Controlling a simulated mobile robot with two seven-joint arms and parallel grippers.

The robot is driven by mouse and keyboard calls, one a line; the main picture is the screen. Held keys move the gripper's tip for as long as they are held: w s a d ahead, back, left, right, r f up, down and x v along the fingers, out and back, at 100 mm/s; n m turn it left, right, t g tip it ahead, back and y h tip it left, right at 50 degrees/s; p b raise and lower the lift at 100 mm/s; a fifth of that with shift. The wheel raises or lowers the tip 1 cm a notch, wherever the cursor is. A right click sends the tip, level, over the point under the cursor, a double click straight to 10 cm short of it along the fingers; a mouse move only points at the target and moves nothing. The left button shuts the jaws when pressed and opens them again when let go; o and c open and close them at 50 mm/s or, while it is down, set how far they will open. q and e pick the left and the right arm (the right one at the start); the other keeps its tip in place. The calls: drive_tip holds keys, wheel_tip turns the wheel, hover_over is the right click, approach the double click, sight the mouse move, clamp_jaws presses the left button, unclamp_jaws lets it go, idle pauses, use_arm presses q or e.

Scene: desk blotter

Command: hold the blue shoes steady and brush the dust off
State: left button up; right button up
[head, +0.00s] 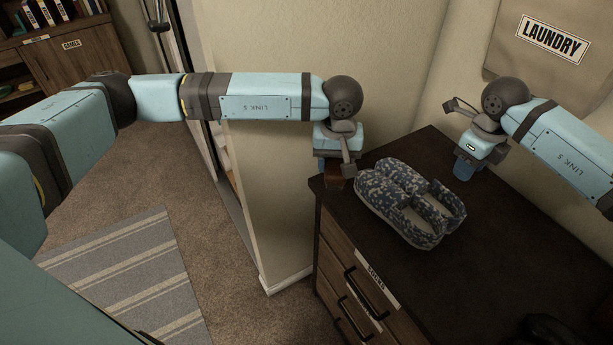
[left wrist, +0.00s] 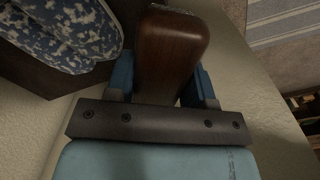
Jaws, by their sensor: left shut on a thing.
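The blue shoes (head: 408,204), a pair speckled in blue and white, lie side by side on the dark dresser top; part of one shows in the left wrist view (left wrist: 62,32). My left gripper (head: 334,168) is at the dresser's left corner, left of the shoes.
Labelled drawers (head: 352,285) face front-left. A wall stands behind, with a laundry bag (head: 545,50) hanging at upper right. A striped rug (head: 140,280) lies on the floor at left.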

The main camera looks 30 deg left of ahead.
sight(454, 194)
drive_tip(key=shift+f, duration=0.35)
wheel_tip(454, 194, down, 11)
drive_tip(key=shift+f, duration=0.2)
use_arm(q)
drive_tip(key=w+d+r+n, duration=0.5)
drive_tip(key=w+d+n, duration=0.2)
drive_tip(key=w+d, duration=0.2)
drive_tip(key=shift+w+d+r+n, duration=0.15)
drive_tip(key=shift+w+d+n, duration=0.2)
drive_tip(key=shift+d, duration=0.75)
use_arm(e)
clamp_jaws()
